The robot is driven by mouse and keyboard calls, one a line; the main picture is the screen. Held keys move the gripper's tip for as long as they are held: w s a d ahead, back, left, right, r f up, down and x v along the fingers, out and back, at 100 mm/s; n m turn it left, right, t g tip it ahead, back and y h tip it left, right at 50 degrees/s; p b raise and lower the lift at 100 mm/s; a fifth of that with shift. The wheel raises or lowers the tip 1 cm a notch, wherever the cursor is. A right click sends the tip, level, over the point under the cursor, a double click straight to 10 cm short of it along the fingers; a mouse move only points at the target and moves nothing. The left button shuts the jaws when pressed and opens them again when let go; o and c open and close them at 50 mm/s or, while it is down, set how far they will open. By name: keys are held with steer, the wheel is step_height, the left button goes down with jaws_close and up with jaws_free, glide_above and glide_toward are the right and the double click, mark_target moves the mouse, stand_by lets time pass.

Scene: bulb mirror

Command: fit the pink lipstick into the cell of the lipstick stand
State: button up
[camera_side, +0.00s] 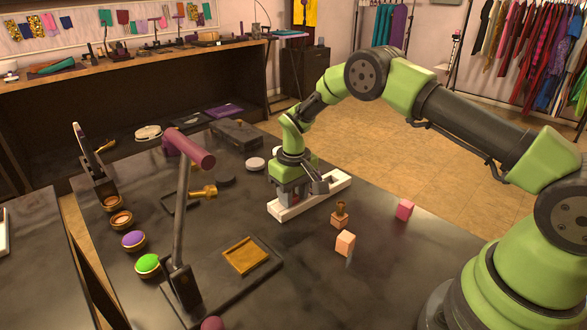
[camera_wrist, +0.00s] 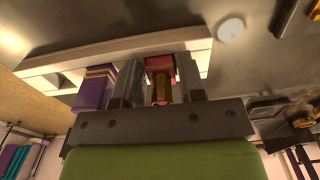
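The long white lipstick stand (camera_side: 330,189) lies on the dark table under my gripper (camera_side: 297,196) in the side view. In the wrist view the stand (camera_wrist: 72,64) runs across the top, behind the fingers. The pink lipstick (camera_wrist: 160,64), with a gold part below its pink block, is between the fingers of my gripper (camera_wrist: 160,80), which look shut on it. The lipstick is at the stand; whether it sits inside the cell is hidden by the fingers. A purple lipstick with gold bands (camera_wrist: 95,88) stands at the stand, left of my left finger.
A lamp-like post with a maroon head (camera_side: 188,148) rises at left. A white disc (camera_side: 255,164) lies behind.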

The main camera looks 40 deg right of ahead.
step_height(320, 180, up, 12)
step_height(320, 180, up, 8)
steer(key=t, duration=0.1)
glide_above(295, 198)
steer(key=s+a, duration=0.1)
steer(key=s, duration=0.2)
steer(key=s+a+r+m+t+y, duration=0.1)
steer(key=s+a+r+m+t, duration=0.1)
steer(key=s+r, duration=0.6)
steer(key=s+a+r+m+t+y, duration=0.1)
steer(key=s+t, duration=0.3)
steer(key=s, duration=1.1)
steer(key=shift+s+a, duration=0.25)
steer(key=shift+a, duration=0.1)
